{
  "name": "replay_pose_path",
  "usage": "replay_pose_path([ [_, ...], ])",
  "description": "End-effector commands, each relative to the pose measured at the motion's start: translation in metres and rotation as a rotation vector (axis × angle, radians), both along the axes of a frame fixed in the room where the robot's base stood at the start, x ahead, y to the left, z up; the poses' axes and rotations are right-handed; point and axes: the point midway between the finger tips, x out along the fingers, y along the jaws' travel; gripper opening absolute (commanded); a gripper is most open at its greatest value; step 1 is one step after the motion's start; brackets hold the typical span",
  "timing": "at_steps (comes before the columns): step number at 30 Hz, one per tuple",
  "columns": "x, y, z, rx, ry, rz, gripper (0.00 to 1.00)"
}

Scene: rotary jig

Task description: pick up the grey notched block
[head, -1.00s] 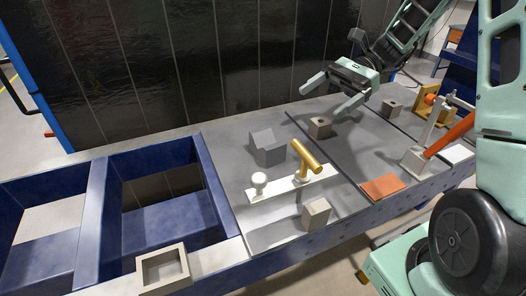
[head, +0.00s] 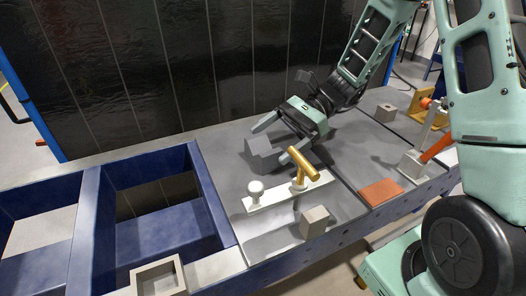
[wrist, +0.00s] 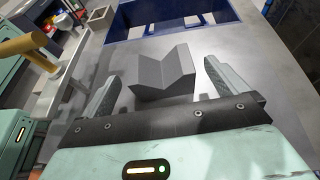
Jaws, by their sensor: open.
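The grey notched block (head: 261,146) sits on the grey table top behind the white bar with the gold handle. In the wrist view the block (wrist: 163,77) shows its V-shaped notch and lies ahead, between the lines of the two fingers. My gripper (head: 278,135) is open, with its fingers apart on either side of the block's right part in the head view. In the wrist view my gripper (wrist: 160,85) has nothing clamped in it. Whether a finger touches the block cannot be told.
The gold T-handle (head: 303,163) on its white bar (head: 262,203) stands close in front. A beige block (head: 314,222) and an orange pad (head: 381,192) lie nearer the front edge. Another block (head: 385,112) is at right. The blue-walled bins (head: 92,215) are at left.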

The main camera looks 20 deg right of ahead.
Motion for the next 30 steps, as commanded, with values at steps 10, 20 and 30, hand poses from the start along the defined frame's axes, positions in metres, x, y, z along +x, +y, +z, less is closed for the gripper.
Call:
replay_pose_path([
  [10,-0.004,0.043,-0.011,0.003,0.002,0.002,0.98],
  [20,-0.005,0.049,-0.016,0.001,0.000,0.000,0.98],
  [30,-0.004,0.049,-0.015,0.002,-0.001,0.000,0.36],
])
